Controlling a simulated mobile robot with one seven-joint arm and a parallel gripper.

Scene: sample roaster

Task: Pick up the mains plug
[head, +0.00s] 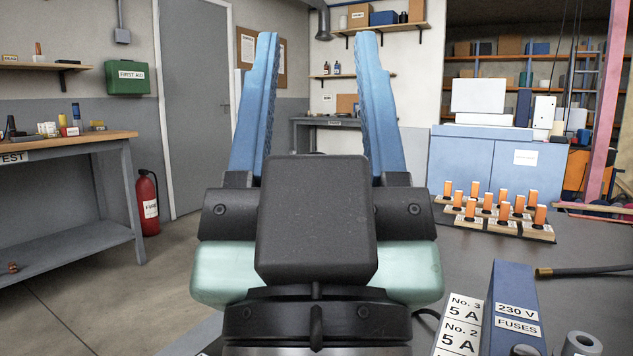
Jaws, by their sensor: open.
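My gripper (317,38) fills the middle of the head view, its two long blue fingers pointing up and spread wide apart. Nothing shows between the fingers except the far wall and shelves. I cannot make out a mains plug in this view. A short stretch of black cable (428,314) shows just right of my gripper's base, and its ends are hidden. The gripper body hides part of the grey surface behind it.
A blue fuse box (515,305) marked 230 V stands at the lower right, near a dark brass-ended hose (590,270). Wooden racks (500,222) with several orange-topped pieces stand behind. A workbench (60,155) and red extinguisher (148,203) are at left. Grey surface between racks and fuse box is mostly clear.

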